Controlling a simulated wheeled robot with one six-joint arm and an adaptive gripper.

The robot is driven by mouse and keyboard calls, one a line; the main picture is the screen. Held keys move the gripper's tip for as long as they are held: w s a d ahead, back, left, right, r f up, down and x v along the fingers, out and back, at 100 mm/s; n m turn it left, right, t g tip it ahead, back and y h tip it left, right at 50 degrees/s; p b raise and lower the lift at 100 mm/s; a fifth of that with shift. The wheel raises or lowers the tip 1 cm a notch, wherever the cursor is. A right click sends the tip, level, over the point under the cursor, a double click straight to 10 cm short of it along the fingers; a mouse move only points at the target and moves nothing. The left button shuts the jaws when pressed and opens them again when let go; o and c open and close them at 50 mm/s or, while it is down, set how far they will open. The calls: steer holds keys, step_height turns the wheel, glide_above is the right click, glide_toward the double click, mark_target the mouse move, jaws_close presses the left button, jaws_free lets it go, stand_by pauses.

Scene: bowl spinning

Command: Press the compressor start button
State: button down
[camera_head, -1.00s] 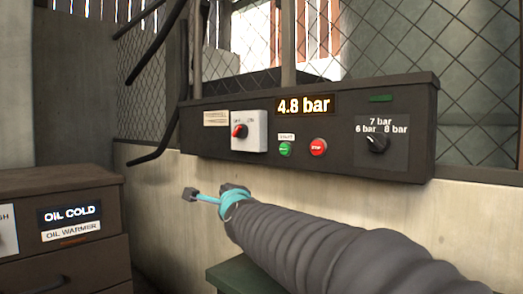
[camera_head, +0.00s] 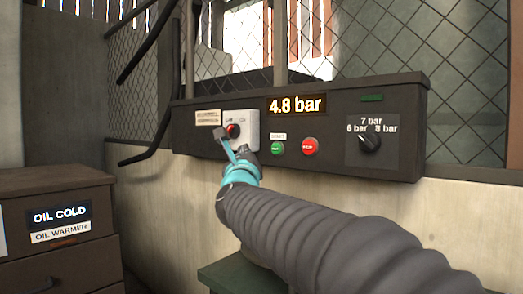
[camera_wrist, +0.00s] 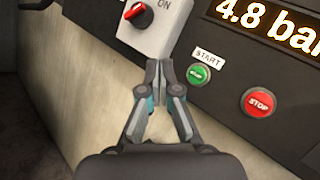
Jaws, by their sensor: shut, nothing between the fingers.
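The green start button (camera_head: 277,148) sits under a START label on the dark control panel (camera_head: 210,142). It also shows in the wrist view (camera_wrist: 199,73), to the right of my fingertips. My gripper (camera_wrist: 158,64) is shut and empty. Its tips lie in the picture just below the white switch box and left of the green button, apart from the button. In the head view my gripper (camera_head: 244,150) overlaps the lower part of the switch box; whether it touches the panel I cannot tell.
The red stop button (camera_wrist: 258,103) is right of the green one. A white box with a red rotary switch (camera_wrist: 137,13) is above left. The display (camera_head: 297,104) reads 4.8 bar. A pressure knob (camera_head: 369,141) is at right. An OIL COLD cabinet (camera_head: 50,180) stands at left.

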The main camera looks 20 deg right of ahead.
mark_target(276, 149)
steer(key=shift+w+d+b, duration=0.55)
steer(key=shift+w+d, duration=0.25)
steer(key=shift+d, duration=0.4)
steer(key=shift+w+d+b, duration=0.55)
steer(key=shift+w+d, duration=0.3)
steer(key=shift+d, duration=0.4)
steer(key=shift+w+d+b, duration=0.55)
steer(key=shift+w+d, duration=0.25)
steer(key=shift+d, duration=0.4)
steer(key=shift+d+f, duration=0.1)
steer(key=shift+w+d+b, duration=0.2)
steer(key=shift+d+b, duration=0.05)
steer(key=shift+b, duration=0.35)
steer(key=shift+w+d+b, duration=0.3)
steer(key=shift+d+b, duration=0.1)
steer(key=shift+b, duration=0.05)
steer(key=shift+s+a, duration=0.1)
steer(key=shift+a, duration=0.05)
steer(key=shift+s+a, duration=0.4)
steer(key=shift+a, duration=0.2)
